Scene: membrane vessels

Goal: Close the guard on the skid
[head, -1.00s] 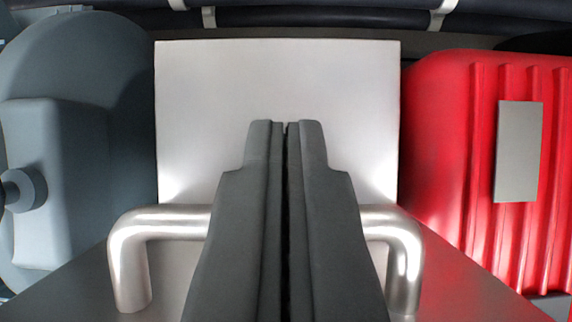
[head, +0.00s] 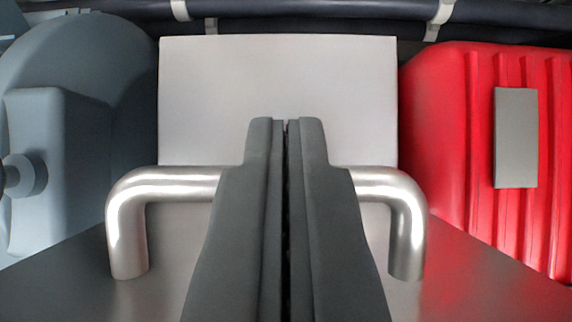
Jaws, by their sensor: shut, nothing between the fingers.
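The guard (head: 75,290) is a grey metal panel across the bottom of the view, with a shiny bar handle (head: 170,183) standing up from it. My gripper (head: 286,124) is shut and empty. Its fingers lie in front of the middle of the handle and hide that part of the bar. Whether the fingers touch the handle I cannot tell. Beyond the handle, a plain light metal plate (head: 278,85) fills the middle of the view. How it joins the guard is hidden behind the fingers and the handle.
A red ribbed motor housing (head: 470,150) with a grey label plate (head: 516,138) stands at the right. A blue-grey rounded casing (head: 60,150) with a box and a round knob stands at the left. Dark pipes (head: 320,17) with pale clamps run across the back.

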